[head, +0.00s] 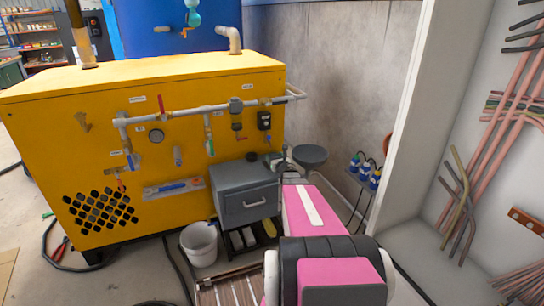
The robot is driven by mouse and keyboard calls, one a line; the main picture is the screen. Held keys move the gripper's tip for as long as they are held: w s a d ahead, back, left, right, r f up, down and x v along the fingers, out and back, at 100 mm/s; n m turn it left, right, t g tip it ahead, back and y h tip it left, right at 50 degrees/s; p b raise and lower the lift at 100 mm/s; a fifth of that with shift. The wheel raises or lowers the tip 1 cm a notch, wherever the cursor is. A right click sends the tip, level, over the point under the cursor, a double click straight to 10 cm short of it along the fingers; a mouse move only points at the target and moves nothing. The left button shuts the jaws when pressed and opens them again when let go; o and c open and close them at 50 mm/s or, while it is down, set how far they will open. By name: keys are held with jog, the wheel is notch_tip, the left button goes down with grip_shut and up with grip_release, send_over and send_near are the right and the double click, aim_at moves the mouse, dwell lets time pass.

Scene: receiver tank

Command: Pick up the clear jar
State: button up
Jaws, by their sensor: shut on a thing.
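My pink arm reaches forward from the bottom of the head view to the right end of the grey cabinet's top. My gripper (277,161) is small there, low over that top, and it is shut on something. The held thing is mostly hidden and too small to make out clearly; its place fits the clear jar, but I cannot see the jar's outline. The grey cabinet (246,203) has a drawer with a handle and stands against the yellow machine.
The yellow machine (50,145) with pipes and valves stands behind and left. A dark round dish-shaped thing (310,154) is just right of my gripper. Blue bottles (364,168) sit further right beside a white panel edge (425,100). A white bucket (199,244) and cables are on the floor.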

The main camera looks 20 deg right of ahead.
jog(key=s, duration=1.4)
jog(key=shift+d, duration=0.25)
